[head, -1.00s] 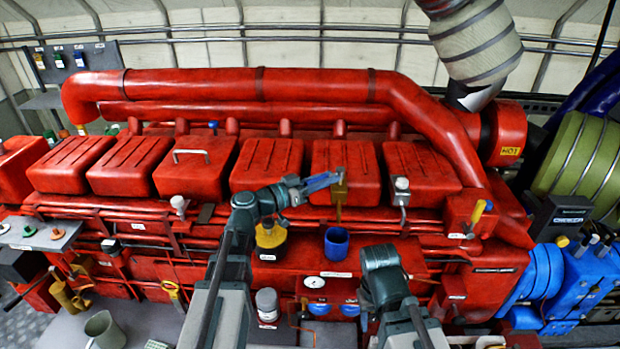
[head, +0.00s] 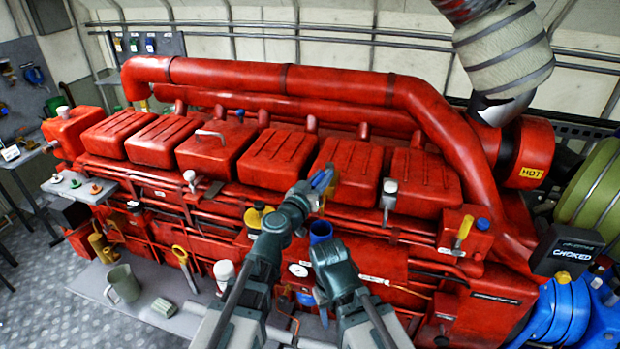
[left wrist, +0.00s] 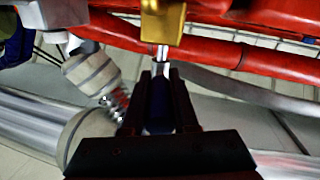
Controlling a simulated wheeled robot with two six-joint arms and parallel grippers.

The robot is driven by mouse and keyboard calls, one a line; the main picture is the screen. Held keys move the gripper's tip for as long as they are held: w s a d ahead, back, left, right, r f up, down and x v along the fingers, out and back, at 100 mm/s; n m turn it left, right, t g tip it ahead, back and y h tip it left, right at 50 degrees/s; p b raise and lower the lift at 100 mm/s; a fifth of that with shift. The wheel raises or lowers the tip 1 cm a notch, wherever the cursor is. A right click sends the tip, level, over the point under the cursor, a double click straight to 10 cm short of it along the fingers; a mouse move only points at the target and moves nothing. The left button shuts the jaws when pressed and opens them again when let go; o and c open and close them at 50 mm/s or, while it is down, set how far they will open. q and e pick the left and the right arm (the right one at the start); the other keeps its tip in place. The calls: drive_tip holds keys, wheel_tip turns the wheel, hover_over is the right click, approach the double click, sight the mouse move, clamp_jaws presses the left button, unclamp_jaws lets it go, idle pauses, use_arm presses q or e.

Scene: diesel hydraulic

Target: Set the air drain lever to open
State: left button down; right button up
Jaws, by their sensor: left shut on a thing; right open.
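The air drain lever is most likely the one at my left gripper (head: 318,180); no label on it is readable. In the left wrist view its dark blue handle (left wrist: 159,105) lies between my two dark fingers, which are shut on it. A silver shaft (left wrist: 161,53) joins the handle to a brass body (left wrist: 163,22). In the head view the handle is a small blue piece at my fingertips, in front of the red covers, and the brass body is largely hidden. My right gripper (head: 323,312) is lower, pointing down and holding nothing visible; its fingers are small here.
A blue cup (head: 320,231) is just below my left gripper. A white-knobbed lever (head: 389,198) and a yellow-handled lever (head: 463,232) stand to the right. A round gauge (head: 298,270) is close to my right arm. A grey-green mug (head: 123,284) stands at lower left.

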use_arm(q)
drive_tip(key=shift+d+n+t+y, duration=0.1)
drive_tip(key=shift+n+t+y, duration=0.2)
drive_tip(key=shift+n+y, duration=0.1)
use_arm(e)
drive_tip(key=shift+a, duration=0.15)
use_arm(q)
drive_tip(key=c, duration=0.7)
unclamp_jaws()
drive_tip(key=shift+s, duration=0.1)
drive_tip(key=v, duration=0.7)
drive_tip(key=shift+s, duration=0.2)
use_arm(e)
drive_tip(key=shift+s+a, duration=0.1)
drive_tip(key=shift+s, duration=0.75)
